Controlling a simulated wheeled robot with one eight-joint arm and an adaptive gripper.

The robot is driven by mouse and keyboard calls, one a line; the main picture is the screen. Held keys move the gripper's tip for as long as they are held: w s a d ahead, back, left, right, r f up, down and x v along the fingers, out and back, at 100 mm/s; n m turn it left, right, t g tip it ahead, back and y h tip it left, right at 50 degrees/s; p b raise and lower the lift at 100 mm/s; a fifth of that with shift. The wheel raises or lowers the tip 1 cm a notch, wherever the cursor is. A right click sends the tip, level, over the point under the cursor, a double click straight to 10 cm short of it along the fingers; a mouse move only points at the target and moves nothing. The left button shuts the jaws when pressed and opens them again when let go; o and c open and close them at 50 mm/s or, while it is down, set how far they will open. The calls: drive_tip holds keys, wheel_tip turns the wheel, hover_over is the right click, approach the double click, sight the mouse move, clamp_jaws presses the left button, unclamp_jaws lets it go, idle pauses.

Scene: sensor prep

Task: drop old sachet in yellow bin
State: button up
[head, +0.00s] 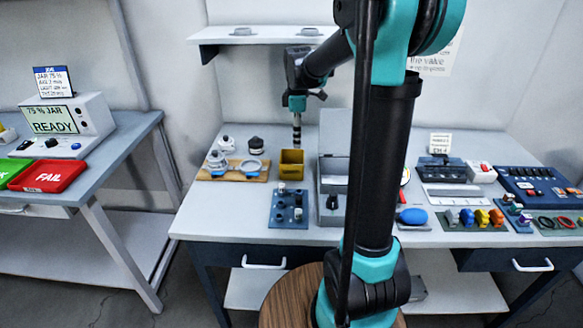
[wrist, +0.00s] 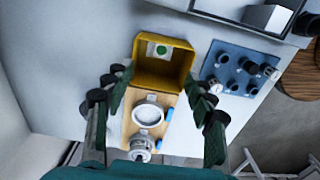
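The yellow bin (head: 291,171) stands on the bench, beside a wooden board. In the wrist view the bin (wrist: 163,83) shows its open top. A small white square with a green dot (wrist: 158,49), which looks like a sachet, is inside the bin. My gripper (head: 297,146) points down above the bin in the head view. In the wrist view my gripper (wrist: 155,76) is open, its fingers spread on either side of the bin's near part, with nothing between them. The head view does not show the bin's inside.
The wooden board (head: 206,174) with metal jar parts lies left of the bin. A blue block with several knobs (head: 290,222) is in front, and a grey upright case (head: 334,145) stands close on the right. A shelf (head: 262,36) hangs above the bench.

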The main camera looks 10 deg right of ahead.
drive_tip(key=shift+r, duration=0.1)
wheel_tip(320, 180, up, 12)
idle(0.7)
